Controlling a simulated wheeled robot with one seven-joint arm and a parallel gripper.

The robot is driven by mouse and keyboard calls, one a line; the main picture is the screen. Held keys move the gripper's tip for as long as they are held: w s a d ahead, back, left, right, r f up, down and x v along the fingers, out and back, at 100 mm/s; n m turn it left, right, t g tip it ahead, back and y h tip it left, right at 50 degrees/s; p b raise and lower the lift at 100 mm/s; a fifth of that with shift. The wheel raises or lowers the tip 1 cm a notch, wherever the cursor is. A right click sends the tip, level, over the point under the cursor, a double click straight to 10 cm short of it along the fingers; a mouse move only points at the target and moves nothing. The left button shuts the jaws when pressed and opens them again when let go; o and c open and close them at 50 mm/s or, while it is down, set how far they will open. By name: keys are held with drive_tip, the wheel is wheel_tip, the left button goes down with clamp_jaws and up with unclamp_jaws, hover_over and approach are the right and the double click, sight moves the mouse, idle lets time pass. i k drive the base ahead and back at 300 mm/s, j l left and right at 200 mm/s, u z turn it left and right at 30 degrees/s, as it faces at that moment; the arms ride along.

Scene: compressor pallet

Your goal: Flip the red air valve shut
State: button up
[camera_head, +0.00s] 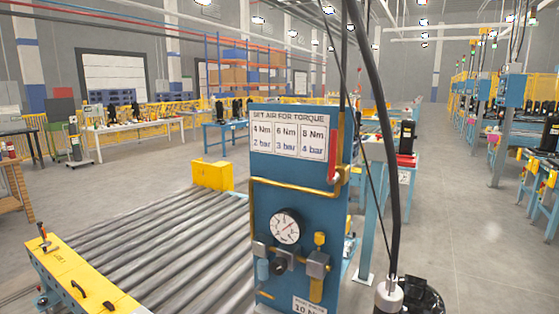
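The red air valve handle (332,148) is at the upper right edge of a blue panel (296,188). The handle stands upright, its lower end at a pale fitting beside a brass pipe (297,190). The pipe runs across the panel below the sign. A round white gauge (285,227) sits lower on the panel, its needle toward the upper right. My gripper does not show clearly in this view, and nothing is seen touching the valve.
A thick black hose (388,150) hangs just right of the panel, down to a dark object at the bottom edge. A roller conveyor (165,245) with yellow ends fills the lower left. Grey floor (465,230) is clear at right.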

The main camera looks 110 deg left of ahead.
sight(334, 176)
drive_tip(key=u, duration=2.95)
